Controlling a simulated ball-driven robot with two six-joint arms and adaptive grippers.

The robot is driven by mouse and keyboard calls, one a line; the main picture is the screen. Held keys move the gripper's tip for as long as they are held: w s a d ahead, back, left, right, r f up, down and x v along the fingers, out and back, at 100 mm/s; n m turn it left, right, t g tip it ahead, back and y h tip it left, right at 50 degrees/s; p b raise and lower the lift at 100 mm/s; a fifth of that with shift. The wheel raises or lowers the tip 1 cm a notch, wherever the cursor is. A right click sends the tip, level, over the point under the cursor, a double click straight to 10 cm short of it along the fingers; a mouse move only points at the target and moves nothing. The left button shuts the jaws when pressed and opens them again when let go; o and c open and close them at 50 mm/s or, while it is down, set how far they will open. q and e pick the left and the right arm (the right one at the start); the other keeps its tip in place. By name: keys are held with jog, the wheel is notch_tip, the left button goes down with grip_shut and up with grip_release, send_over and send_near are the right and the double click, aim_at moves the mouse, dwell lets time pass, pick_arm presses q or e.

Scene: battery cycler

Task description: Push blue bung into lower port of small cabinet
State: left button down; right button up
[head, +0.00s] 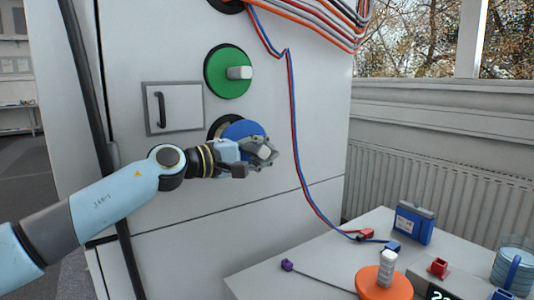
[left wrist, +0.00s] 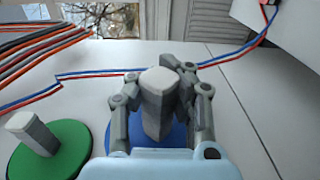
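The blue bung (head: 240,130) is a blue disc with a pale grey handle. It stands before the lower port (head: 214,128) of the white cabinet; the port's dark rim shows at the disc's upper left. Whether any of the bung is inside is hidden. My left gripper (head: 262,154) has its fingers on both sides of the handle and appears shut on it. In the left wrist view the handle (left wrist: 157,105) stands between the fingers, with the blue disc (left wrist: 176,140) beyond. My right gripper is not in view.
A green bung (head: 226,73) sits in the port above. A small panel with a black handle (head: 174,108) is left of the ports. Red and blue cables (head: 293,120) hang right of my gripper. A white table (head: 330,258) with an orange bung (head: 384,285) and several small items is lower right.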

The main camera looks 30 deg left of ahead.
aim_at(246, 149)
pick_arm(q)
jog(key=shift+b, duration=0.35)
dwell(0.4)
jog(key=shift+r, duration=0.1)
dwell(0.3)
jog(key=shift+w+a+b, duration=0.3)
jog(key=shift+a+b, duration=0.55)
jog(key=shift+b, duration=0.2)
jog(key=shift+b, duration=0.45)
dwell(1.1)
jog(key=shift+w+a+b, duration=0.35)
jog(key=shift+a+b, duration=0.45)
jog(key=shift+b, duration=0.35)
dwell(0.6)
jog(key=shift+b, duration=0.5)
dwell(0.8)
jog(key=shift+w+a+b, duration=0.25)
jog(key=shift+a+b, duration=0.3)
jog(key=shift+b, duration=0.3)
dwell(0.4)
